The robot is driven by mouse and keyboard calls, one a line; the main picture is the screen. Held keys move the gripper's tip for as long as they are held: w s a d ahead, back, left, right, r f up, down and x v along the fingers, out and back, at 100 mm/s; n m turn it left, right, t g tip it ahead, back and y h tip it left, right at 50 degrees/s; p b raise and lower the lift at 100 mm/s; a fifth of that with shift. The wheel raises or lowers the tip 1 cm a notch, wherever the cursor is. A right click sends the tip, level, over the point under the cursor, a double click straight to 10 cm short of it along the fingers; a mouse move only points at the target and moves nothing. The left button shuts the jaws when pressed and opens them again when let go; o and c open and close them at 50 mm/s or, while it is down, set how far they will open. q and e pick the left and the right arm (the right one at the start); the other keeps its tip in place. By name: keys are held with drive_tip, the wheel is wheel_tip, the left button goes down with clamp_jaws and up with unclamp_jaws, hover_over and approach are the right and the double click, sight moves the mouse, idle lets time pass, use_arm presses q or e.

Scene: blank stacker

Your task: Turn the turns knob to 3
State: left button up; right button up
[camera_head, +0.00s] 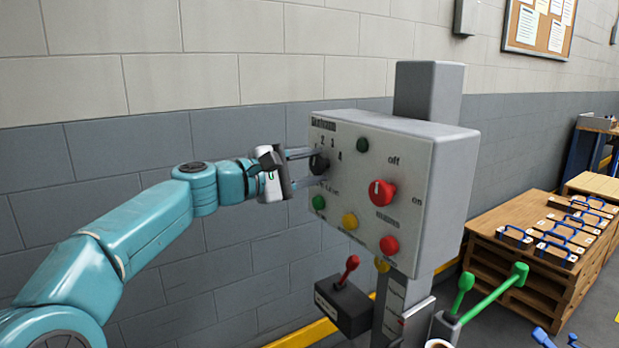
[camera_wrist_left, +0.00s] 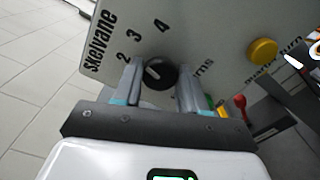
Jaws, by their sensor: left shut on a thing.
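The turns knob (camera_head: 319,163) is a small black dial on the left part of the grey panel face (camera_head: 345,190). The numbers 2, 3 and 4 are printed above it. My left gripper (camera_head: 315,167) reaches in from the left, its two fingers on either side of the knob and shut on it. In the left wrist view the knob (camera_wrist_left: 160,73) sits between the fingertips of the left gripper (camera_wrist_left: 159,84). A pale mark shows on the knob's face; I cannot tell exactly which number it points to. My right gripper is not in view.
The panel also bears a red rotary switch (camera_head: 382,193) marked off and on, a dark green button (camera_head: 362,145), and green, yellow and red buttons below. A red-handled lever box (camera_head: 345,305) and green levers (camera_head: 495,292) stand lower down.

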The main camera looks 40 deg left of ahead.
use_arm(q)
drive_tip(key=shift+f+m+b, duration=0.1)
drive_tip(key=shift+m+b, duration=0.25)
drive_tip(key=shift+m, duration=0.25)
drive_tip(key=o, duration=1.1)
drive_tip(key=shift+c, duration=0.2)
drive_tip(key=b+v, duration=0.1)
drive_tip(key=v, duration=1.5)
drive_tip(key=shift+b, duration=0.35)
drive_tip(key=shift+s+a, duration=0.1)
